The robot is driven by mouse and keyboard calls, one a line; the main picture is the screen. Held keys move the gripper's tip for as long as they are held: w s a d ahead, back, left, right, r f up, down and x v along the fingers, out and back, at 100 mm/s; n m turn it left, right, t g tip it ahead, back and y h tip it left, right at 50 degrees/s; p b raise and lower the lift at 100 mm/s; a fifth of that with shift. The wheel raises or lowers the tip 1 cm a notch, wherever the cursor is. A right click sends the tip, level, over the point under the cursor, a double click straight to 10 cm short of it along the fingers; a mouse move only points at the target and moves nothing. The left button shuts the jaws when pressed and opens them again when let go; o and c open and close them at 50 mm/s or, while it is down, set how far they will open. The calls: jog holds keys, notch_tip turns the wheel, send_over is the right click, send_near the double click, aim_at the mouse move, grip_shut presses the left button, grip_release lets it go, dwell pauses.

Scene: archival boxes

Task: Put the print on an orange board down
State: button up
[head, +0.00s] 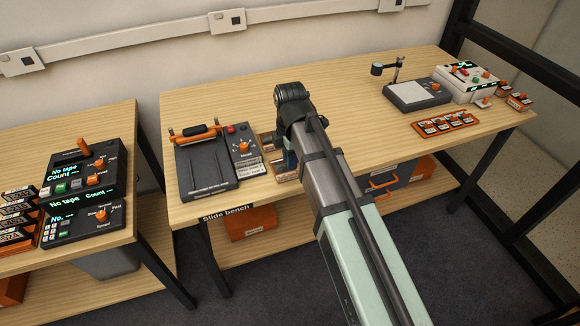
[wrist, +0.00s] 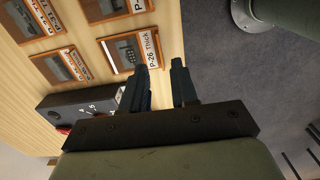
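The print on an orange board labelled "P-26 Thick" (wrist: 124,53) lies on the wooden bench in the wrist view, close to the bench edge. Several similar orange-edged prints, such as one at the left (wrist: 62,66), lie beside it. My gripper (wrist: 165,78) is open, with a visible empty gap between its fingers. One fingertip is beside the P-26 print's lower right corner; I cannot tell whether it touches.
The dark slide device (head: 208,175) stands left of the prints on the bench (head: 350,121). A grey pad device (head: 416,94), an orange rack (head: 445,124) and a white control box (head: 466,82) stand at the right. The bench between is clear.

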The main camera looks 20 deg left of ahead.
jog(key=shift+r, duration=2.9)
